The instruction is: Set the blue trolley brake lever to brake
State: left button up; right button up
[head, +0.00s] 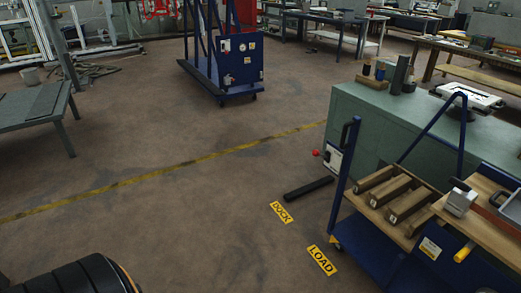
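A blue trolley (372,243) stands at the right with wooden shelves. A white plate (333,160) is fixed near its left upright post. A small red knob (316,153) sticks out to the left of that plate and looks like the end of a lever. The plate's markings are too small to read, so I cannot tell the lever's setting. Neither of my grippers is in view.
Several wooden blocks (383,190) lie on the trolley. A green bench (400,115) stands behind it. Floor labels read DOCK (282,212) and LOAD (322,260). Another blue wheeled frame (240,68) stands at the back. A dark ribbed object (75,280) is at lower left. The middle floor is clear.

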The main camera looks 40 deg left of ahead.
aim_at(315, 153)
jog(key=u, duration=0.85)
jog(key=z, duration=0.5)
jog(key=i+j+z, duration=0.8)
jog(key=j, duration=0.15)
jog(key=i+j, duration=0.1)
jog(key=j, duration=0.2)
jog(key=i+j, duration=0.15)
jog(key=j, duration=0.15)
jog(key=i+j, duration=0.1)
jog(key=j, duration=0.2)
jog(key=z, duration=0.05)
